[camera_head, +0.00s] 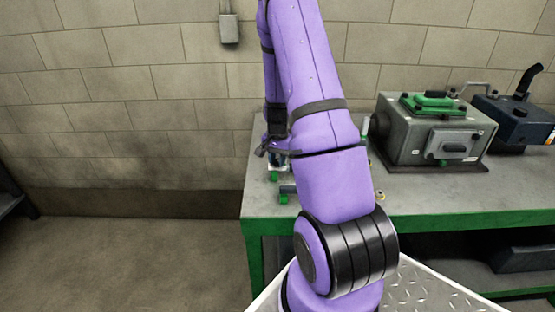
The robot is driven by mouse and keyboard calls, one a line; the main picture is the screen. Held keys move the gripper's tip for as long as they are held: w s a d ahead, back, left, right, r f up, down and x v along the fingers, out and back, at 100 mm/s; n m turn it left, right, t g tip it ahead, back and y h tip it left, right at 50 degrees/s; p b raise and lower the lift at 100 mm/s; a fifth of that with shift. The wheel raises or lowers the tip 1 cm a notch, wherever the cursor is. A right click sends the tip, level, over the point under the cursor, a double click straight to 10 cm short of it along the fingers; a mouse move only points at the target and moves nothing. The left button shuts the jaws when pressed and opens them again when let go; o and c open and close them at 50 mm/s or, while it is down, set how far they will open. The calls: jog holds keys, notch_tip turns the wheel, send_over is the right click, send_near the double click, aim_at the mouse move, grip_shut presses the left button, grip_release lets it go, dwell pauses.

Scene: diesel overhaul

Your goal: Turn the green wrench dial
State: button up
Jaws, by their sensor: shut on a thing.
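My gripper (272,150) is small in view at the left end of the bench, partly hidden behind my purple arm. It is shut on a small upright metal-and-green part (275,174). I cannot tell for sure whether this part is the green wrench dial, as my gripper and arm hide much of it. Just below and in front of it, a small grey piece with green (285,194) lies near the bench edge, partly covered by my arm.
The green-framed workbench (440,197) runs to the right. A grey machine box (400,145) with green on top stands on it, with a dark blue unit (510,125) beyond. A block wall (120,100) is behind. The floor at left (130,265) is clear.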

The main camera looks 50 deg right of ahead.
aim_at(277, 160)
jog(key=m, duration=0.3)
jog(key=shift+m, duration=0.6)
jog(key=o, duration=0.9)
jog(key=shift+o, duration=0.2)
jog(key=shift+r, duration=0.1)
notch_tip(277, 160, up, 11)
jog(key=shift+f, duration=0.2)
